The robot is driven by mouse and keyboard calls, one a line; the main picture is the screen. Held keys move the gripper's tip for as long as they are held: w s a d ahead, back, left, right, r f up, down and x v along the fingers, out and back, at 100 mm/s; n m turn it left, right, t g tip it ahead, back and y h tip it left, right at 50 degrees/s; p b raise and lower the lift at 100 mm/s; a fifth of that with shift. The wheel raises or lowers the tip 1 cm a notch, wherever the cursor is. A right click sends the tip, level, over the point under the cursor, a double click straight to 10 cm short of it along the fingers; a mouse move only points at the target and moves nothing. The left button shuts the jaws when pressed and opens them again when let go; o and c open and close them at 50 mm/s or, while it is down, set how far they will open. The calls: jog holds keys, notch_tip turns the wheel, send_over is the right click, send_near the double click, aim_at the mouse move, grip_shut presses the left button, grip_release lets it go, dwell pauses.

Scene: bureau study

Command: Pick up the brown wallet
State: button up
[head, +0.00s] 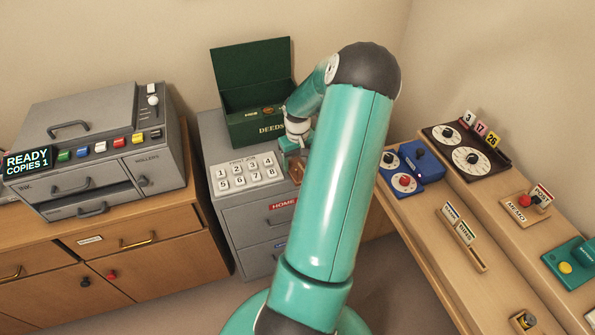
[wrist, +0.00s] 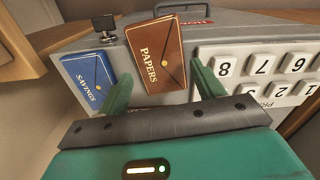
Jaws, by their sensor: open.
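The brown wallet (wrist: 158,53), marked PAPERS, lies on the grey cabinet top (wrist: 120,62) in the middle of the wrist view. In the head view only a brown piece of it (head: 297,173) shows beside my arm, which hides the rest. My gripper (wrist: 162,76) is open and empty, with its green fingers spread to either side of the wallet's near end in the wrist view. I cannot tell how far the fingertips are above it. In the head view my gripper (head: 291,144) is over the cabinet's right side, partly hidden by my arm.
A blue SAVINGS wallet (wrist: 88,82) lies left of the brown one in the wrist view. Number keys (wrist: 262,68) are close on the right. An open green DEEDS box (head: 250,128) stands behind on the cabinet. A desk (head: 438,243) with small devices is on the right.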

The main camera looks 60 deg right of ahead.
aim_at(297, 169)
jog(key=shift+f, duration=1.5)
jog(key=c, duration=0.7)
jog(key=shift+o, duration=0.2)
jog(key=shift+r, duration=0.1)
